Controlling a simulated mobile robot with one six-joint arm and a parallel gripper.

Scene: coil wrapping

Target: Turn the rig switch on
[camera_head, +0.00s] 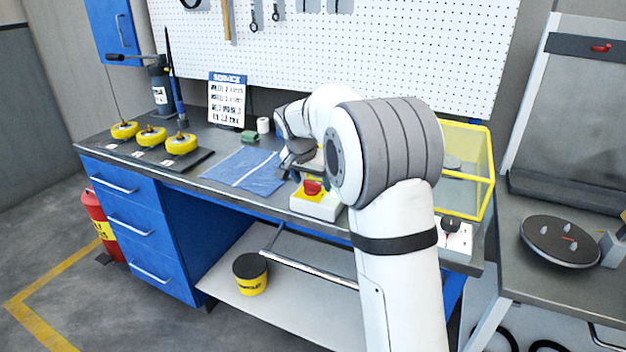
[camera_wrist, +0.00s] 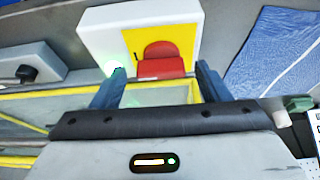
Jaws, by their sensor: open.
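A red switch (camera_head: 312,187) sits on a yellow plate on a white box (camera_head: 322,208) at the front edge of the workbench. In the wrist view the red switch (camera_wrist: 162,62) shows a rounded top and a flat red part below it, on the white box (camera_wrist: 100,28). My gripper (camera_wrist: 160,82) is open, with one blue-grey finger on each side of the red switch's lower part. I cannot tell whether either finger touches it. A green glow shows by the left fingertip. In the head view my gripper (camera_head: 287,167) is beside the box, partly hidden by my arm.
A white box with a black knob (camera_head: 452,228) stands to the right, by a yellow-framed clear guard (camera_head: 468,150). A blue cloth (camera_head: 243,170) lies left of my gripper. Yellow coils (camera_head: 152,136) and a service sign (camera_head: 227,100) stand farther left.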

